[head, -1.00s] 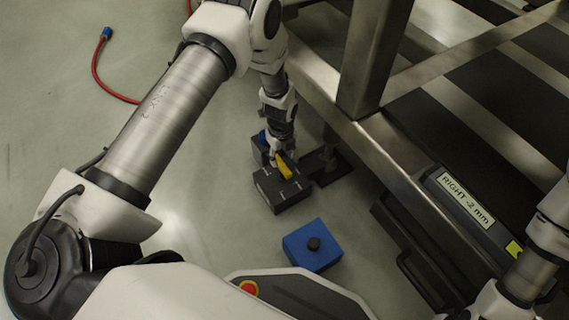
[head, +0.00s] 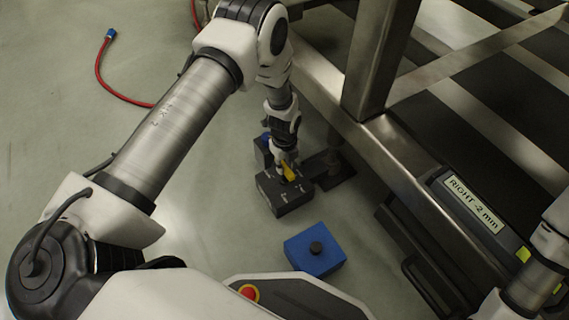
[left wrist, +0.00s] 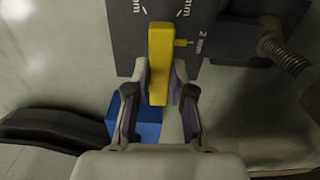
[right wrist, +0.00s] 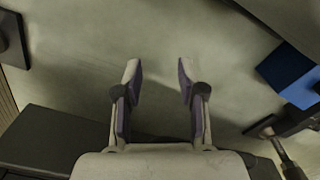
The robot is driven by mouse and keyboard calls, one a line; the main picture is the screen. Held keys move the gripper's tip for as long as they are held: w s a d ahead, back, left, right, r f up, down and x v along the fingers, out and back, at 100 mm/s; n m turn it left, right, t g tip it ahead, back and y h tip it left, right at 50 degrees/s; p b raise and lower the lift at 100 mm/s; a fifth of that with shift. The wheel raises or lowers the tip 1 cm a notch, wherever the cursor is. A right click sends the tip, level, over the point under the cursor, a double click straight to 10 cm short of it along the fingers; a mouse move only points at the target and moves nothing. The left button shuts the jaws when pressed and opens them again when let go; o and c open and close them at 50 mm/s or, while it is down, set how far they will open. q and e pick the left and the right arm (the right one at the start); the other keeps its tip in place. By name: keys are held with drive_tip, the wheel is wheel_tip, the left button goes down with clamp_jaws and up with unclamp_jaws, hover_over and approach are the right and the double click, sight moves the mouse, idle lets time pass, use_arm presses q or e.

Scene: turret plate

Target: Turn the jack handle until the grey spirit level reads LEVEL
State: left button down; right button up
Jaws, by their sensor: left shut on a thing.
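The jack is a dark grey box (head: 283,197) on the floor beside the metal frame. Its yellow handle (head: 289,173) is on top and shows large in the left wrist view (left wrist: 159,40), near a "2 mm" mark. My left gripper (left wrist: 160,78) is shut on the yellow handle, one finger on each side. The grey spirit level (head: 472,203) lies along the frame at the right; its display reads "RIGHT -2 mm". My right gripper (right wrist: 158,72) is open with nothing between its fingers; in the head view only part of its arm shows at the right edge.
A blue box (head: 314,262) with a dark knob stands on the floor in front of the jack. A metal frame leg (head: 380,60) rises behind the jack. A red hose (head: 103,75) lies at the far left.

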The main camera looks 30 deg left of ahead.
use_arm(q)
drive_tip(key=n+p, duration=0.3)
drive_tip(key=shift+r+n, duration=0.15)
drive_tip(key=shift+n, duration=0.25)
drive_tip(key=n+p, duration=0.1)
drive_tip(key=n, duration=0.1)
drive_tip(key=shift+n, duration=0.4)
drive_tip(key=n+p, duration=0.1)
drive_tip(key=n, duration=0.2)
drive_tip(key=shift+n+p, duration=0.3)
drive_tip(key=shift+p, duration=0.1)
drive_tip(key=n+p, duration=0.1)
drive_tip(key=n, duration=0.5)
drive_tip(key=shift+p, duration=0.4)
drive_tip(key=n, duration=0.4)
drive_tip(key=shift+p, duration=0.35)
drive_tip(key=shift+n, duration=1.7)
drive_tip(key=shift+f+p, duration=0.2)
drive_tip(key=shift+p, duration=0.1)
